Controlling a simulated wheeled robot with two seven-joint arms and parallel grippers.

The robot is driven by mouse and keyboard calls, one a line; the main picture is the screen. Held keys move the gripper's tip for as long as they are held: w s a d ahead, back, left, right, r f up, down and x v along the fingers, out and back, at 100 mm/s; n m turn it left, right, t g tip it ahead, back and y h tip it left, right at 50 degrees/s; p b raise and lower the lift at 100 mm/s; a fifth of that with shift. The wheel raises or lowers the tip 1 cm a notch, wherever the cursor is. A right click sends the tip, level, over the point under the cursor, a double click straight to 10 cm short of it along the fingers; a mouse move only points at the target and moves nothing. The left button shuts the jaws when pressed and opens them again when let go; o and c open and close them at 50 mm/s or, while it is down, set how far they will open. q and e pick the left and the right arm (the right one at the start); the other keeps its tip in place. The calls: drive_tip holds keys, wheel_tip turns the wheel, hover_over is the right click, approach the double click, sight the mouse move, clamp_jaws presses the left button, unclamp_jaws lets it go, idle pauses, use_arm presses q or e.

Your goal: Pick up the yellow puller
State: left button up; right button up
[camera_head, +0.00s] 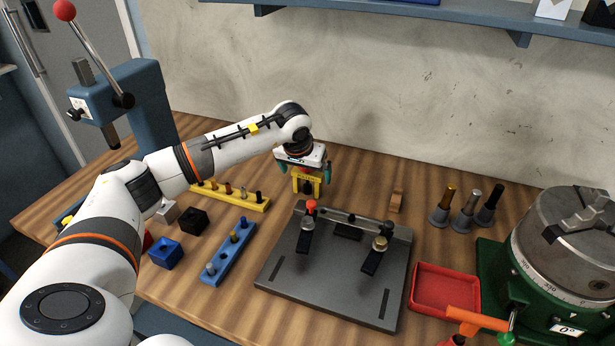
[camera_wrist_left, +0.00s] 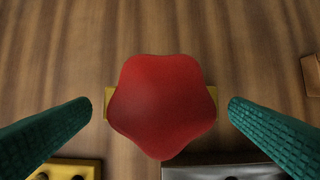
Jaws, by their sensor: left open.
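The yellow puller (camera_head: 307,175) stands on the wooden bench behind the grey fixture plate, under my left gripper. In the left wrist view its red lobed knob (camera_wrist_left: 162,105) fills the middle, with ends of its yellow crossbar showing on both sides. My left gripper (camera_head: 306,169) is open, pointing down. Its green ribbed fingers also show in the left wrist view (camera_wrist_left: 160,112), one on each side of the knob, with gaps between. The puller's lower part is hidden by the knob in that view. My right gripper is out of view.
The grey plate (camera_head: 320,287) with two clamps lies just in front. A yellow peg rack (camera_head: 245,202) and a blue one (camera_head: 221,271) are left. A small wooden block (camera_head: 396,200), a red tray (camera_head: 445,270) and a green-based rotary table (camera_head: 495,270) are right. The wall is behind.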

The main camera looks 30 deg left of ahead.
use_arm(q)
drive_tip(key=shift+w+f, duration=0.25)
drive_tip(key=shift+f, duration=0.4)
drive_tip(key=c, duration=1.4)
drive_tip(key=shift+r, duration=0.1)
drive_tip(key=shift+c, duration=0.2)
drive_tip(key=shift+w+r, duration=0.1)
